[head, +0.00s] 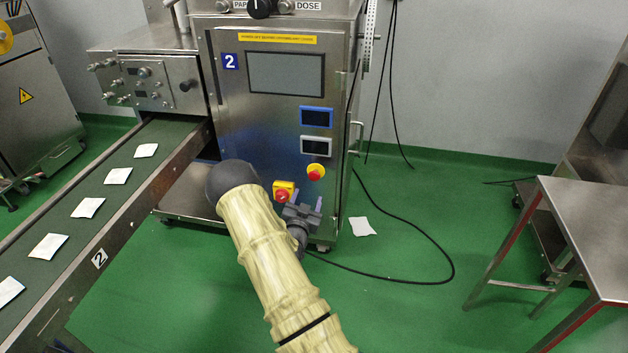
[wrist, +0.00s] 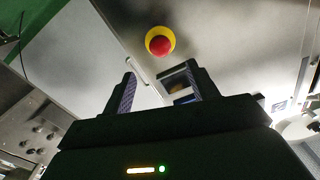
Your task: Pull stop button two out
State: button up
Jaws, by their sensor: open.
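The stop button (head: 316,174) is a red mushroom head on a round yellow collar, low on the front of the steel machine cabinet marked 2 (head: 260,130). It also shows in the wrist view (wrist: 160,45), above and beyond my fingertips. My gripper (head: 305,203) is open and empty, just below the button in the head view. In the wrist view my two fingers (wrist: 160,82) stand apart and do not touch the button. Whether the button is pressed in or out I cannot tell.
A red switch on a yellow square plate (head: 283,190) sits left of the button, close to my arm. Two small displays (head: 316,147) are above it. A conveyor (head: 130,190) with several teabags runs at left.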

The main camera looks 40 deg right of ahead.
aim_at(314, 178)
jog(key=b+x, duration=0.3)
jog(key=x, duration=0.8)
jog(key=shift+w+d, duration=0.15)
